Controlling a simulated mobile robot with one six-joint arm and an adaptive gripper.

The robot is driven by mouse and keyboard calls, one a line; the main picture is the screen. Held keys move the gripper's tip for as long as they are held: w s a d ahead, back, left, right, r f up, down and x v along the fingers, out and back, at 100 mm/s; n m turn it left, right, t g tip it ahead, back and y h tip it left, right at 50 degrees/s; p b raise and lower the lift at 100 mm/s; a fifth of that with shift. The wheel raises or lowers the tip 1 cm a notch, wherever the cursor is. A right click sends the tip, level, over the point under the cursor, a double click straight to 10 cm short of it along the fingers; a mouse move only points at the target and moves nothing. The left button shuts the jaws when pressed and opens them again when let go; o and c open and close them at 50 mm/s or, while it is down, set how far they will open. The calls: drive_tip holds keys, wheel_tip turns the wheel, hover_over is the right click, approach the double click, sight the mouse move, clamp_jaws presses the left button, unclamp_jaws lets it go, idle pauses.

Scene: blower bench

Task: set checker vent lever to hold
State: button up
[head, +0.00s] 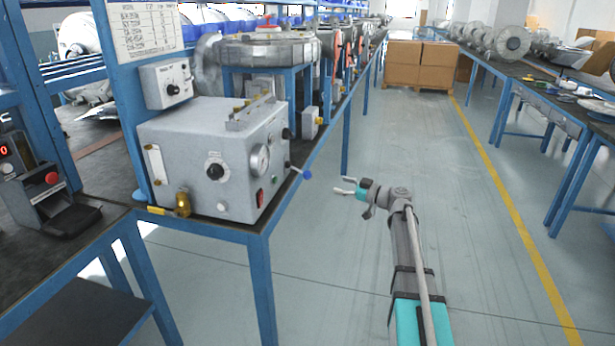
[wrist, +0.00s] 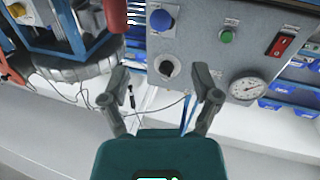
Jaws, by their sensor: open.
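The checker is a grey box (head: 215,165) on the near end of the blue-framed bench. Its vent lever (head: 307,174) sticks out from the right side, a thin rod ending in a blue ball. In the wrist view a round blue knob (wrist: 161,20) shows above the fingers and looks like that ball end-on; its rod is hidden. Labels beside it are too small to read. My gripper (head: 344,186) is open and empty, right of the ball and apart from it. In the wrist view my gripper (wrist: 160,80) faces the checker's side panel, its fingers spread.
The aisle floor (head: 470,230) to the right is clear.

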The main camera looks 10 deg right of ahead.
sight(308, 175)
drive_tip(key=x, duration=1.3)
drive_tip(key=shift+a, duration=0.15)
clamp_jaws()
